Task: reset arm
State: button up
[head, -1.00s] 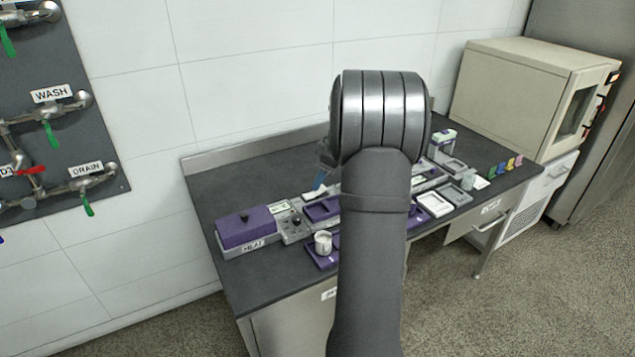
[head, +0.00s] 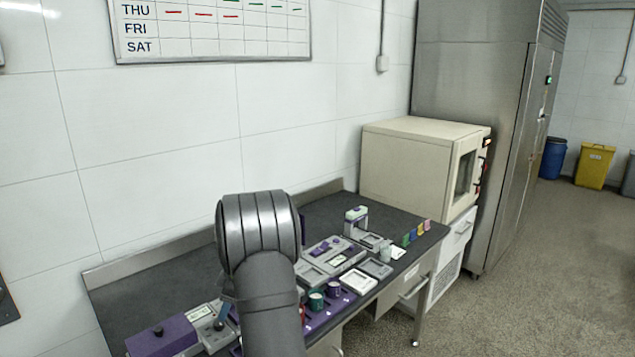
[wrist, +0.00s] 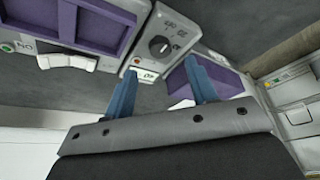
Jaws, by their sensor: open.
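My gripper (wrist: 162,92) shows in the wrist view with its two blue fingers spread apart and nothing between them. Beyond the fingers are a grey control box with a dark knob (wrist: 160,46) and purple-topped devices (wrist: 98,22) on the dark bench.
The dark bench (head: 130,282) holds a purple heater block (head: 162,338), small cups (head: 316,300), a white tray (head: 358,282) and coloured tags (head: 418,232). A beige oven (head: 410,165) stands at the back right. Open floor lies at the right.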

aim_at(219, 323)
jog(key=x, duration=0.6)
jog(key=shift+f, duration=0.1)
jog(key=v, duration=1.7)
jog(key=x, duration=1.7)
jog(key=m, duration=0.1)
jog(key=m+t, duration=0.1)
jog(key=m, duration=0.1)
jog(key=shift+s+m, duration=0.2)
jog(key=shift+m, duration=0.1)
jog(key=m+t, duration=0.1)
jog(key=m, duration=0.1)
jog(key=m+t+h, duration=0.1)
jog(key=m, duration=0.2)
jog(key=shift+s+a, duration=0.15)
jog(key=shift+s+a+m+t+h, duration=0.1)
jog(key=shift+m+t+h, duration=0.2)
jog(key=shift+m, duration=0.7)
jog(key=shift+a+m+t+h, duration=0.15)
jog(key=shift+m+h, duration=0.25)
jog(key=shift+m, duration=0.6)
jog(key=shift+m+t+h, duration=0.25)
jog(key=shift+m+h, duration=0.55)
jog(key=shift+m, duration=1.2)
